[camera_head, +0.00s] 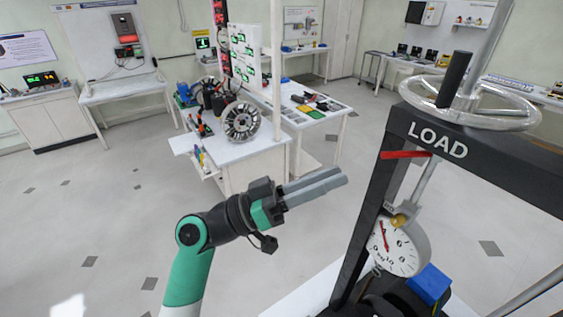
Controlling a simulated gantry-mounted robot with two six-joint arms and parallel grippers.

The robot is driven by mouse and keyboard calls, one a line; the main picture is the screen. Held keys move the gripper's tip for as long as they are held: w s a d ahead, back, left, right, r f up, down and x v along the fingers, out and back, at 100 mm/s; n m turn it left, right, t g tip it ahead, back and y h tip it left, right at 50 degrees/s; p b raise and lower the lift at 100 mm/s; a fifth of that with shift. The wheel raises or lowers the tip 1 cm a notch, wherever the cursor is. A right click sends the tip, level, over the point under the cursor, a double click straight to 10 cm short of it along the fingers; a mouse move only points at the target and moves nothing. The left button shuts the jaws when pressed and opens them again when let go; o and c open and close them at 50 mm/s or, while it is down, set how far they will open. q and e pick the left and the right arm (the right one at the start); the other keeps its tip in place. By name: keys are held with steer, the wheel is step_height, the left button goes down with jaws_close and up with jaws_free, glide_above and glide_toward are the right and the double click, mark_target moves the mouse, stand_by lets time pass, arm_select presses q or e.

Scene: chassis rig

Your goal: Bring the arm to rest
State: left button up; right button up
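My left arm comes up from the bottom left in green and black. Its gripper (343,178) points right, with two grey fingers lying close together. They look shut and I see nothing held between them. The fingertips are in the air, a little left of the black rig frame and apart from it. My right gripper is not in view.
A black frame marked LOAD (420,133) stands at right, with a clear handwheel (525,112), a round dial gauge (400,250) and a blue block (429,283). A white workbench (255,150) stands behind. Open floor (90,220) lies at left.

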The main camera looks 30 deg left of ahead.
arm_select(q)
steer(key=shift+s+a+f, duration=0.2)
steer(key=shift+s+a, duration=0.05)
steer(key=shift+a, duration=0.05)
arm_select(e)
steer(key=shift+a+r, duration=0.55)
arm_select(q)
steer(key=s+d+r+m+t+p, duration=0.1)
steer(key=s+d+r+m+p, duration=0.15)
steer(key=r, duration=0.35)
steer(key=s+d+r+m+p, duration=0.1)
steer(key=r+p, duration=0.2)
steer(key=r, duration=0.3)
steer(key=s+d+r+m+t+p, duration=0.1)
steer(key=r+p, duration=0.1)
steer(key=r, duration=0.4)
steer(key=s+a+r+n+t+y+p, duration=0.1)
steer(key=s+a+r+n+t+y, duration=0.8)
steer(key=a+r+y, duration=0.4)
steer(key=n+t+y, duration=0.1)
steer(key=t+y, duration=0.1)
steer(key=y, duration=0.1)
steer(key=shift+s+t, duration=0.25)
steer(key=shift+t, duration=0.15)
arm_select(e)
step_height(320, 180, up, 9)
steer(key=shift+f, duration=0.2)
